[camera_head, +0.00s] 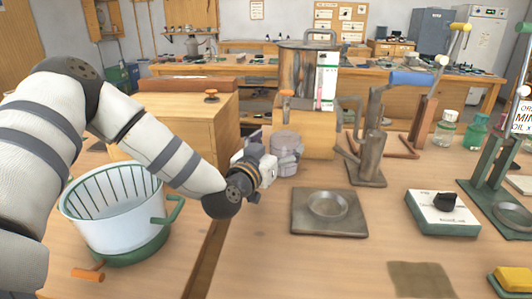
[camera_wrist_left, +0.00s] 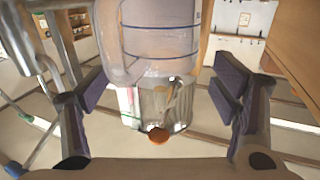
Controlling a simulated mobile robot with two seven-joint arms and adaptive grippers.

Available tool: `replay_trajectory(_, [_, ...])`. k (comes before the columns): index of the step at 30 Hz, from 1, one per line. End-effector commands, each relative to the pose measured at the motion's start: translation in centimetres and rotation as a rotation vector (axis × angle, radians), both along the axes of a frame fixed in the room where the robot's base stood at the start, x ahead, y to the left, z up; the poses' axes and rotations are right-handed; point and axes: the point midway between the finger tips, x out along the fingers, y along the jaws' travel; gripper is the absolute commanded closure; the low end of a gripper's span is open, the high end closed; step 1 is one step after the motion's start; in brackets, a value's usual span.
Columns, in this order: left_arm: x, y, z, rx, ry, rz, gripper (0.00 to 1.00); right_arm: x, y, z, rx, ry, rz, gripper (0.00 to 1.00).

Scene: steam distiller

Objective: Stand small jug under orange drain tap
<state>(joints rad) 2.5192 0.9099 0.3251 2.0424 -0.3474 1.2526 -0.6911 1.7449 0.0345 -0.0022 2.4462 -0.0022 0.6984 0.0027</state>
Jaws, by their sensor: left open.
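The small jug (camera_head: 287,152) is clear grey and stands upright by the wooden block under the boiler (camera_head: 300,68). In the left wrist view the jug (camera_wrist_left: 160,42) shows blue bands. The orange drain tap (camera_head: 287,93) is on the boiler's lower front, above the jug in the head picture; it also shows in the left wrist view (camera_wrist_left: 158,135). My left gripper (camera_head: 268,163) is at the jug's left side. In the wrist view its open fingers (camera_wrist_left: 160,90) lie on either side of the jug's line, apart from it. My right gripper is out of view.
A wooden box (camera_head: 190,120) and a white pot (camera_head: 112,215) with green handles stand left. A plate with a shallow dish (camera_head: 328,205), a metal lever stand (camera_head: 368,160) and a white-topped device (camera_head: 440,210) are to the right. The bench front is mostly clear.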

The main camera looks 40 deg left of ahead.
Motion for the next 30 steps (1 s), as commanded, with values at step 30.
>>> replay_trajectory(30, [-8.3, -1.6, 0.1, 0.0, 0.0, 0.001, 0.19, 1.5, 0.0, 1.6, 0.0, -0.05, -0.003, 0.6])
